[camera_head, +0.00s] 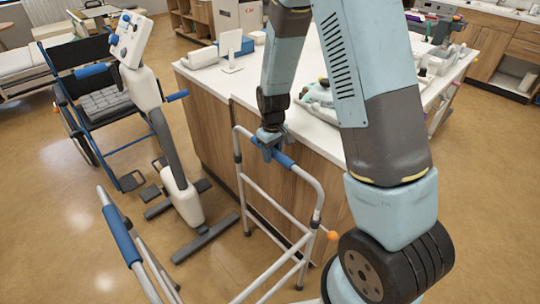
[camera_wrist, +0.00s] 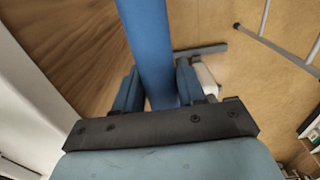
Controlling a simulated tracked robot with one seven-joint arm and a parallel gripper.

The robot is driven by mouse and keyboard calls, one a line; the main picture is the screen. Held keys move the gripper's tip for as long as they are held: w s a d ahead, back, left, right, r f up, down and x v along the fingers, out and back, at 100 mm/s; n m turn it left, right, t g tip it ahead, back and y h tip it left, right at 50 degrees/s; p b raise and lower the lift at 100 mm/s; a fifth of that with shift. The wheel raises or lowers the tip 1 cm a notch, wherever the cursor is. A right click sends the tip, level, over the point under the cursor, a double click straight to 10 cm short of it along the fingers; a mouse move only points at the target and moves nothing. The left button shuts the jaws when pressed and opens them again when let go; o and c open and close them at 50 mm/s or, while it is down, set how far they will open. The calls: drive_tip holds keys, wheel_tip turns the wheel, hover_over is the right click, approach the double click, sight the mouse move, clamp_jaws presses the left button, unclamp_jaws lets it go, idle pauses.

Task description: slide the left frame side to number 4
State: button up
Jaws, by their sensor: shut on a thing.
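A metal walking frame stands on the floor in the head view. One side (camera_head: 262,211), beside the wooden counter, has a blue grip (camera_head: 284,159) on its top rail and an orange ball (camera_head: 332,235) at its near end. The other side (camera_head: 153,276), with its own blue grip (camera_head: 122,236), is at the lower left, cut by the picture edge. My gripper (camera_head: 270,148) is shut on the blue grip by the counter. In the wrist view the same blue grip (camera_wrist: 147,40) runs between my gripper's fingers (camera_wrist: 157,88). I see no number marks on the frame.
The counter (camera_head: 225,92) stands close behind the held side. An exercise machine (camera_head: 165,145) stands to the left, with a wheelchair (camera_head: 95,100) behind it. Bare floor (camera_head: 50,215) lies at the left. A monitor (camera_head: 231,48) stands on the counter.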

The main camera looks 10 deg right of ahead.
drive_tip(key=shift+r, duration=1.95)
drive_tip(key=o, duration=1.1)
drive_tip(key=shift+r, duration=3.5)
